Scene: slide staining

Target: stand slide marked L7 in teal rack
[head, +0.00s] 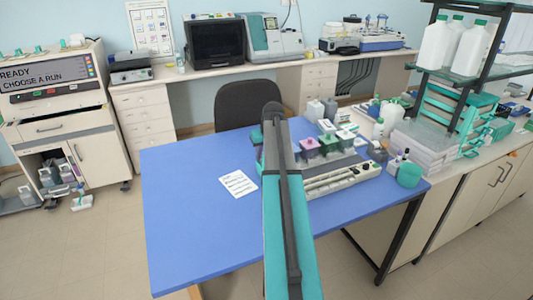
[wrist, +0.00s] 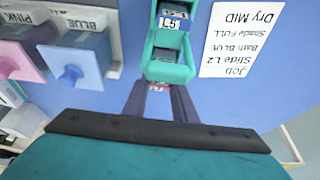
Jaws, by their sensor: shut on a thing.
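A slide marked L5 (wrist: 170,22) is in the rack, with another slide edge nearer. In the head view my arm hides the gripper and most of the rack.
Blue (wrist: 75,62) and pink (wrist: 20,60) baths stand left of the rack. The blue table (head: 195,225) is clear at front left. A teal cup (head: 409,175) stands at right.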

